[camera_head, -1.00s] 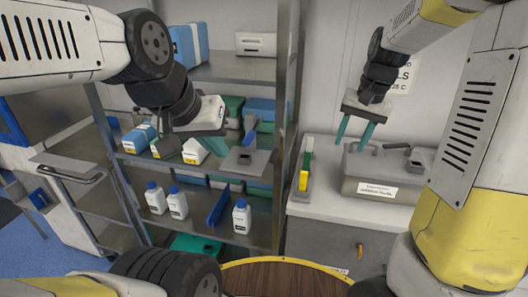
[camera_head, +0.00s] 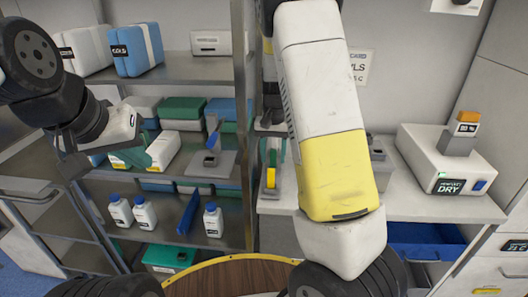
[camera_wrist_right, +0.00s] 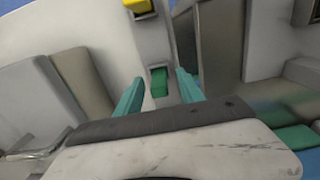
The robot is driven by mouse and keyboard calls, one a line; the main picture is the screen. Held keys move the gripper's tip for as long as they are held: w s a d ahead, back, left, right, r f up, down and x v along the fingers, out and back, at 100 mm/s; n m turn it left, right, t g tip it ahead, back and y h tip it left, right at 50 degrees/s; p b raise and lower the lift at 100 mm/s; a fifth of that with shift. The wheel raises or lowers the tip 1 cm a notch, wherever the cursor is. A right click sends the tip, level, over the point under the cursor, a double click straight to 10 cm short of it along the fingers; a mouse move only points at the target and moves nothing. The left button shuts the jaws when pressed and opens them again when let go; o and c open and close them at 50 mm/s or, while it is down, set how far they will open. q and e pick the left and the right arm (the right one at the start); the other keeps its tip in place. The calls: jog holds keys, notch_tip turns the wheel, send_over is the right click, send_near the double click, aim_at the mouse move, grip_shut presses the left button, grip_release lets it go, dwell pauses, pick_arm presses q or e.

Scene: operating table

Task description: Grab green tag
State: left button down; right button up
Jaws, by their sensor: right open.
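A small green piece (camera_wrist_right: 159,82), which looks like the green tag, sits in a light holder in the right wrist view. My right gripper (camera_wrist_right: 160,78) is open, with its teal fingers on either side of the green piece's line of view. I cannot tell how far beyond the fingertips it is. A yellow piece (camera_wrist_right: 139,6) is above it.
A metal shelf (camera_head: 190,70) holds boxes and several white bottles with blue caps (camera_head: 213,220). A white device marked DRY (camera_head: 440,165) stands on the right counter, above an open blue drawer (camera_head: 425,240). A round wooden tabletop (camera_head: 225,277) is in front.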

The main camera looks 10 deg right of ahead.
jog(key=shift+f, duration=0.1)
jog(key=shift+c, duration=0.3)
grip_shut()
